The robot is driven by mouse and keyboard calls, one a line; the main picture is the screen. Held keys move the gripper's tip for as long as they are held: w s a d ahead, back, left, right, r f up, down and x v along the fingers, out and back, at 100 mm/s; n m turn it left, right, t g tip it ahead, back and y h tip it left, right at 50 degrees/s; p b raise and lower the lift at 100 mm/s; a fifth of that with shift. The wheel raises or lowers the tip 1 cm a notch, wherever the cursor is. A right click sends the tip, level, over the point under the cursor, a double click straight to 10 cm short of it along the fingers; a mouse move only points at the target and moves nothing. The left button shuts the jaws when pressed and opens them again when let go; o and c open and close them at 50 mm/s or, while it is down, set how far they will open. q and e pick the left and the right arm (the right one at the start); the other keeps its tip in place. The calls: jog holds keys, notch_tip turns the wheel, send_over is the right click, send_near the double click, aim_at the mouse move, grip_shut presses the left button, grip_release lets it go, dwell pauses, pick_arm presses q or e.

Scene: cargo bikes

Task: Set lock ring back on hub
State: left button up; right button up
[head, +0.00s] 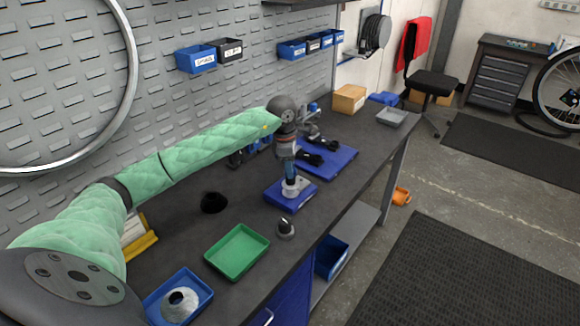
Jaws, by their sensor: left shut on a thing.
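My left gripper (289,172) points straight down over a blue base plate (279,197) on the bench. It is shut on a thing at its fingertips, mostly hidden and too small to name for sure. Under the fingertips a grey, hub-like piece (292,191) stands on the blue base. I cannot tell whether the held thing touches it. No lock ring can be told apart for certain. A silver ring-shaped part (180,304) with a dark centre lies in a blue tray (206,292) at the near left. My right gripper is out of view.
A green tray (237,252) looks empty. A small dark part with a pale top (286,228) stands beside it, near the bench edge. A black round thing (214,202) lies behind. A blue mat (333,161) with black-handled tools lies beyond the base. Blue bins (197,58) hang on the wall.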

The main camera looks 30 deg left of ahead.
pick_arm(q)
jog(key=shift+f, duration=0.1)
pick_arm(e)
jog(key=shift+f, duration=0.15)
pick_arm(q)
jog(key=o, duration=1)
jog(key=shift+o, duration=0.2)
jog(key=r+b, duration=0.1)
jog(key=r, duration=0.1)
jog(key=r+b, duration=0.1)
jog(key=r, duration=0.3)
jog(key=shift+s+a+r+b, duration=0.2)
jog(key=shift+a+r+b, duration=0.15)
jog(key=shift+r+b, duration=0.05)
jog(key=shift+r, duration=0.45)
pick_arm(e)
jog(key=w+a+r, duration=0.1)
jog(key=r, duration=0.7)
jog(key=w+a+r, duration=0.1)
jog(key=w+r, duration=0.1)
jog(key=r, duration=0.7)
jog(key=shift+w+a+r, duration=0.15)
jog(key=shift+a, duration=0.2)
